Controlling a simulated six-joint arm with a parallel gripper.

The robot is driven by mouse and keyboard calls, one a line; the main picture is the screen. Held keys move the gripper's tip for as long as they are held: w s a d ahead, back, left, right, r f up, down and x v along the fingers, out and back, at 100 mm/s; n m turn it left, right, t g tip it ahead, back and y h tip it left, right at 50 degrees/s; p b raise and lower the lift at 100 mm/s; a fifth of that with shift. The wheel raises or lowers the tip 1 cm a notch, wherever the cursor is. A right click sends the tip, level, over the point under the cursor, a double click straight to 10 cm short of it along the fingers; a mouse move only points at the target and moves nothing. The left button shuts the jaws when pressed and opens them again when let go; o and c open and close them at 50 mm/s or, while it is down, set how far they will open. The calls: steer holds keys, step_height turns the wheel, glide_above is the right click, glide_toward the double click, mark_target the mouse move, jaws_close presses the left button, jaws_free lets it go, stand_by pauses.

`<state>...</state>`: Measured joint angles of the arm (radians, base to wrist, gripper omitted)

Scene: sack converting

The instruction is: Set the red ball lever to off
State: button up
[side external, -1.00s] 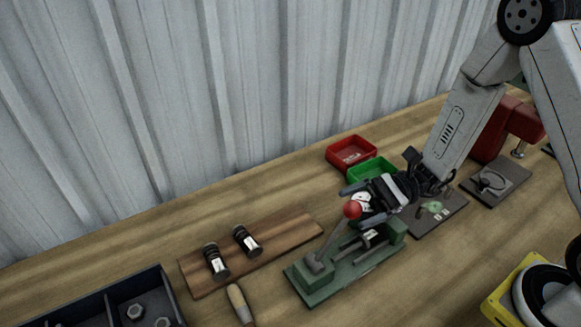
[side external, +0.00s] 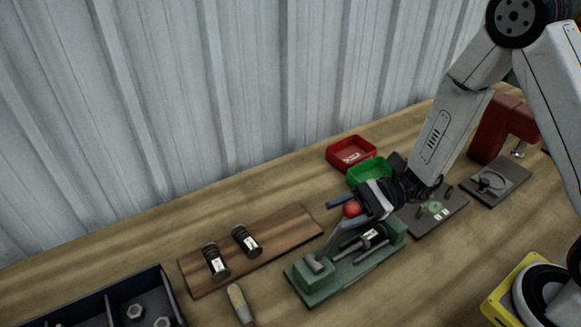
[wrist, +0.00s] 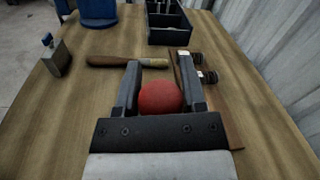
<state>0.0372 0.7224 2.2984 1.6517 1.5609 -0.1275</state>
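The red ball (side external: 352,209) tops a lever whose rod rises at a slant from a green base (side external: 317,275). My gripper (side external: 350,215) is around the ball, with one finger on each side. In the wrist view the red ball (wrist: 160,98) sits between the two fingers (wrist: 160,85) and nearly fills the space between them. I cannot tell whether the fingers press on it. One finger hides part of the lever rod in the side view. No off mark on the fixture can be read.
A wooden board (side external: 285,225) with two dark cylinders lies to the left. A wooden-handled tool (side external: 238,299) and a compartment bin (side external: 92,308) are nearer the front. Red (side external: 343,158) and green (side external: 357,181) trays stand behind. A dark plate (side external: 448,212) lies to the right.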

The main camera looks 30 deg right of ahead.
mark_target(326, 244)
jaws_close()
steer(key=shift+a+r, duration=0.15)
steer(key=shift+a+r+n+h, duration=0.15)
steer(key=shift+a+r+h, duration=0.15)
steer(key=shift+a+h, duration=0.45)
steer(key=shift+a+r+n+h, duration=0.15)
steer(key=shift+a+r+h, duration=0.1)
steer(key=shift+a+h, duration=0.5)
steer(key=a+f+h, duration=0.3)
steer(key=a+h, duration=0.7)
steer(key=a, duration=0.1)
steer(key=shift+f+n+g+h, duration=0.15)
steer(key=shift+n+g+h, duration=0.15)
steer(key=shift+g+h, duration=0.1)
steer(key=shift+a+f, duration=0.1)
steer(key=shift+a, duration=0.05)
steer(key=o, duration=1)
jaws_free()
